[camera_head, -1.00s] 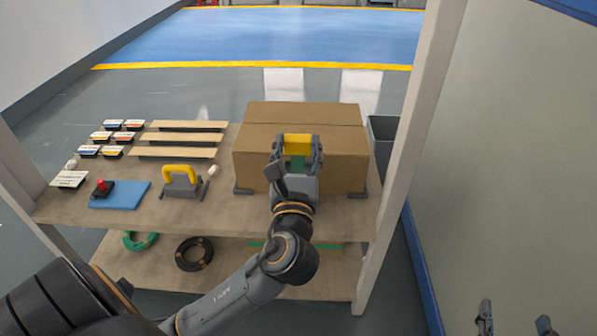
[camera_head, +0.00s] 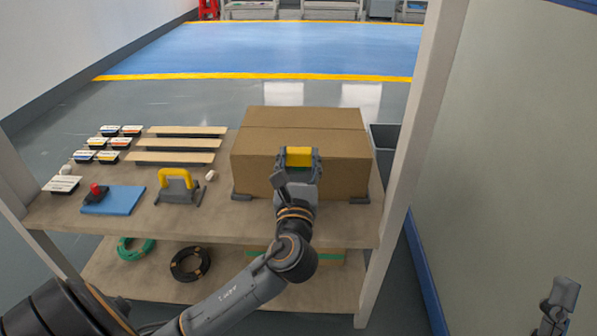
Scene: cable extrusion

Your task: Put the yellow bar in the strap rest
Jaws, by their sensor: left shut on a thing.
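My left gripper (camera_head: 298,166) is shut on the yellow bar (camera_head: 299,156), which lies crosswise between its fingers. The gripper and bar are in front of the cardboard box's near face in this view; whether they touch it cannot be told. A grey stand with a raised yellow handle (camera_head: 177,174) sits on the shelf left of the box. I cannot tell for sure which thing is the strap rest. My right gripper (camera_head: 560,302) shows only partly at the lower right, far from the bar, and its opening is unclear.
The cardboard box (camera_head: 342,128) fills the upper shelf's right side. Wooden strips (camera_head: 180,144), small labelled blocks and a blue mat (camera_head: 122,203) lie left. Green and black coils (camera_head: 190,263) lie on the lower shelf. A post (camera_head: 398,190) stands right.

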